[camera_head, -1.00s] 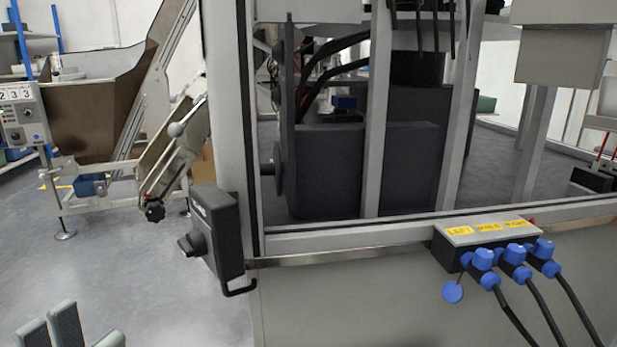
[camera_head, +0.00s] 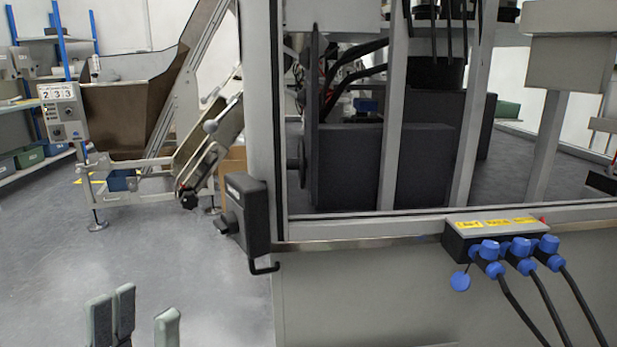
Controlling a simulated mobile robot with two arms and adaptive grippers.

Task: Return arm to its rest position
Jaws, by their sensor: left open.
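My left gripper (camera_head: 140,322) shows at the bottom left edge of the head view. Its grey-green fingertips point up and stand apart, with nothing between them. It is over the grey floor, left of the machine cell and touching nothing that I can see. The rest of my left arm is below the picture. My right gripper is not in view.
The framed machine cell (camera_head: 350,232) fills the right side. A black switch box (camera_head: 247,212) with a hook juts from its corner post. A connector box (camera_head: 500,235) with blue plugs and cables is on its front. A brown hopper (camera_head: 125,115) stands back left. Floor (camera_head: 170,262) between is clear.

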